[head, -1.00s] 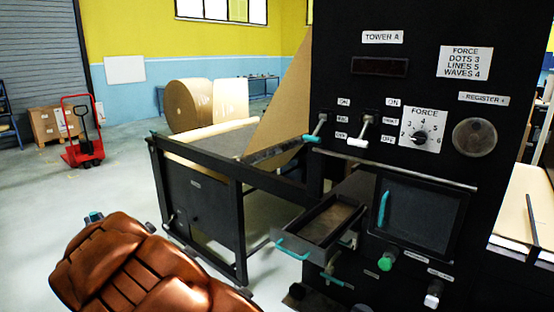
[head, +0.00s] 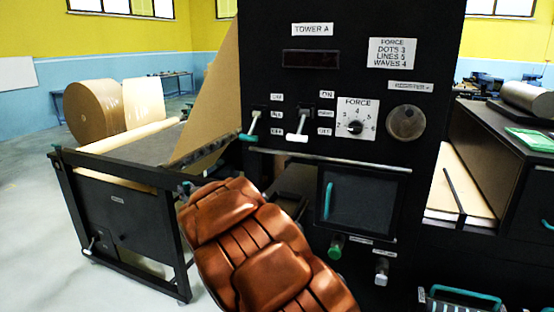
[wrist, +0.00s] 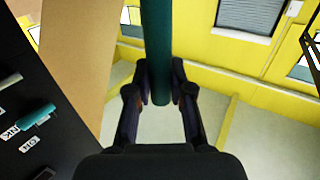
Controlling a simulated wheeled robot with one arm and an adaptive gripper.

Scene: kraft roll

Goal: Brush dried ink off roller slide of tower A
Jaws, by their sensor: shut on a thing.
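Tower A (head: 265,75) is the black panel in the middle of the head view. In the wrist view my gripper (wrist: 159,88) is shut on a teal rod-like handle (wrist: 157,35). The handle's far end runs out of the top of the picture, so I cannot see whether it carries bristles. In the head view my orange-brown arm stands in front of the tower's lower left. Only a small dark and teal bit of the gripper end shows there. The pulled-out slide is hidden behind my arm, and no dried ink can be made out.
A black-framed feed table (head: 135,205) stands left of the tower, with kraft rolls (head: 90,110) behind it. Switch levers (head: 297,127), a force dial (head: 356,127) and a dark window (head: 362,208) are on the panel. A black cabinet (head: 500,160) is at right. Floor at far left is clear.

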